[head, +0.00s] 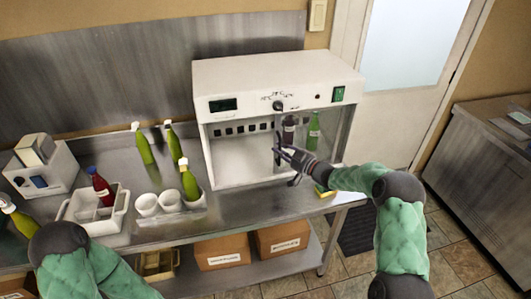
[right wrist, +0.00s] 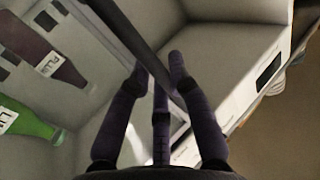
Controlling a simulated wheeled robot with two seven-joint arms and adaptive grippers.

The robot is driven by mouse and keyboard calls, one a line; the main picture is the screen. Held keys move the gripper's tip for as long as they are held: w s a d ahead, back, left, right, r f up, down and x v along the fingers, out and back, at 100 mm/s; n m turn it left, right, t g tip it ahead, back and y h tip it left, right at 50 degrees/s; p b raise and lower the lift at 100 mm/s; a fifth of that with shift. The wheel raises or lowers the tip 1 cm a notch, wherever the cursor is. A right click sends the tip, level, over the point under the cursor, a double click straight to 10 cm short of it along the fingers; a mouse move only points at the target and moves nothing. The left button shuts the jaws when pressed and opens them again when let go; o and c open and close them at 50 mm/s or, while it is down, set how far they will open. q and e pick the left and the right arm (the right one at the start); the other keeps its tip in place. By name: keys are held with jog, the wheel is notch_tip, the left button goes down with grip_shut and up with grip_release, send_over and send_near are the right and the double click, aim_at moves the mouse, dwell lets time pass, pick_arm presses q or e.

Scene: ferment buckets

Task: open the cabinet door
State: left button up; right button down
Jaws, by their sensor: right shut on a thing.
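The white cabinet (head: 270,78) stands on the metal counter, with a control panel across its upper front. A dark bottle (head: 290,128) and a green bottle (head: 314,130) stand inside on the right. My right gripper (head: 280,150) is at the cabinet front, left of these bottles. In the right wrist view, its fingers (right wrist: 160,75) are closed around a dark bar (right wrist: 125,35), which looks like the door handle. The door pane is hard to make out, so I cannot tell how far open it is. My left gripper is out of view; only its arm shows.
Several bottles, white cups (head: 147,204) and a white caddy (head: 70,215) crowd the counter left of the cabinet. A yellow item (head: 324,191) lies by the cabinet's front right corner. Cardboard boxes (head: 222,250) sit on the lower shelf.

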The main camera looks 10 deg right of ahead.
jog(key=shift+d, duration=0.65)
jog(key=c, duration=1.1)
grip_release()
jog(key=v, duration=1.2)
